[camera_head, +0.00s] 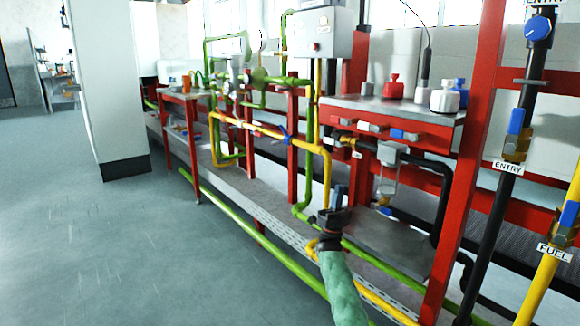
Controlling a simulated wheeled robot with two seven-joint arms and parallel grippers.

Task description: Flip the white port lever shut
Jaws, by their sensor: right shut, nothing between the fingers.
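A row of small port levers sits on the red rail under the grey shelf, right of centre. A white lever (368,127) lies in the middle of the row, a second pale lever (345,122) is to its left, and a blue one (405,134) is to its right. I cannot tell which pale lever the task means, or whether either is open or shut. My right gripper (339,194) is below and left of the row, shut and empty, pointing up, and apart from the levers. My left gripper is out of view.
Yellow pipe (327,178) and green pipes run behind and left of my right gripper. A red post (463,175) and a black pipe (499,200) stand to the right. Bottles, one a red bottle (395,87), stand on the shelf (350,103). The floor (130,240) at left is clear.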

